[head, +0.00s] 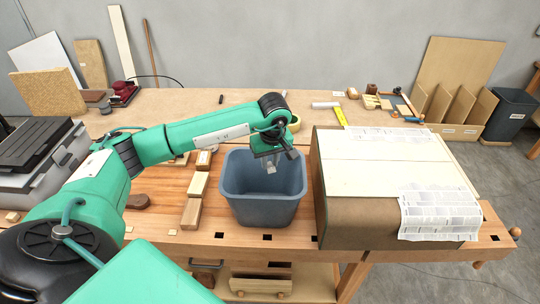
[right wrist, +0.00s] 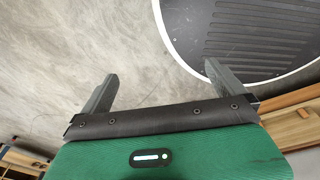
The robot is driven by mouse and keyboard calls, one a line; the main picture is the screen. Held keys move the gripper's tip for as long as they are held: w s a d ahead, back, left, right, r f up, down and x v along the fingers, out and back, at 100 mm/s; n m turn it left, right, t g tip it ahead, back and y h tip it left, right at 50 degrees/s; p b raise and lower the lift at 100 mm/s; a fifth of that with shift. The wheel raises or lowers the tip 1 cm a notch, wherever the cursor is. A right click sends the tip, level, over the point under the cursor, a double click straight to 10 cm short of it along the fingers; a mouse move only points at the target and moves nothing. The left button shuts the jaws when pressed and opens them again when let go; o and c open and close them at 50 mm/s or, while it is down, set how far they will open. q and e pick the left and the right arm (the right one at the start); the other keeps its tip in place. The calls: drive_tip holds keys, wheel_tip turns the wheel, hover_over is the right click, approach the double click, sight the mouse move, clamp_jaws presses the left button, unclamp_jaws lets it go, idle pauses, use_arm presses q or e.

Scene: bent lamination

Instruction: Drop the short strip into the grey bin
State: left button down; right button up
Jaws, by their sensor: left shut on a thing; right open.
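The grey bin (head: 262,211) stands upright on the wooden workbench near its front edge, left of the large box. Its mouth is open toward me. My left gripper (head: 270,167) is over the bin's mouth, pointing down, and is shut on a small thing. I take this to be the short strip, but it is mostly hidden by the fingers and too small to make out clearly. My right gripper (right wrist: 158,84) shows only in the right wrist view. It is open, with nothing between its fingers and bare grey floor beyond.
A large brown box (head: 365,220) with a pale panel (head: 385,165) and printed sheets (head: 438,212) stands right of the bin. Small wood blocks (head: 191,213) lie close to its left. A dark bin (head: 510,112) stands far right.

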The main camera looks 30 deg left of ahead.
use_arm(q)
drive_tip(key=c, duration=1.5)
unclamp_jaws()
drive_tip(key=o, duration=0.3)
drive_tip(key=shift+d+r+b, duration=0.1)
drive_tip(key=shift+r+b, duration=0.25)
drive_tip(key=shift+r, duration=0.1)
drive_tip(key=shift+s+d+r+b, duration=0.25)
drive_tip(key=shift+r+b, duration=0.45)
drive_tip(key=shift+r, duration=1.4)
drive_tip(key=shift+s+d+r+b, duration=0.25)
drive_tip(key=shift+r+b, duration=0.45)
drive_tip(key=shift+r, duration=1.45)
drive_tip(key=shift+s+d+r+b, duration=0.25)
drive_tip(key=shift+r+b, duration=0.45)
drive_tip(key=shift+r, duration=1.4)
use_arm(e)
drive_tip(key=shift+s+f, duration=0.25)
drive_tip(key=shift+f, duration=1)
drive_tip(key=shift+s+f, duration=0.25)
drive_tip(key=shift+f, duration=1)
use_arm(q)
drive_tip(key=shift+w, duration=0.1)
